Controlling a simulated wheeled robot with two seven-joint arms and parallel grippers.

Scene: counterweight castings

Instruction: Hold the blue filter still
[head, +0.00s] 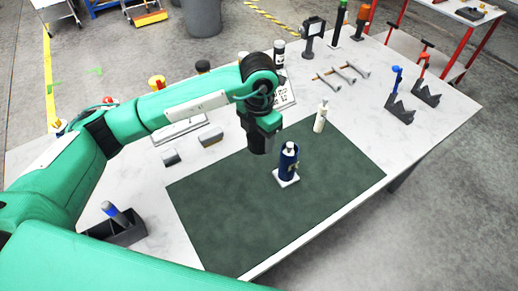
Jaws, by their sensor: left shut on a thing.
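The blue filter (289,162) is a dark blue upright cylinder with a pale top and a light marking. It stands on a small white square base (287,180) on the dark green mat (240,215). My left gripper (260,147) points down just left of the filter in the head view, with a narrow gap between them in the picture. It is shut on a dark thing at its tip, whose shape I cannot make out. Its fingers are hard to tell apart. My right gripper is not in view.
A white bottle (321,116) stands at the mat's far edge. Small grey blocks (210,137) lie left of the gripper. Dark stands (400,108) and several tools (344,74) are at the back right. A dark bin (122,226) is at the near left. The near mat is clear.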

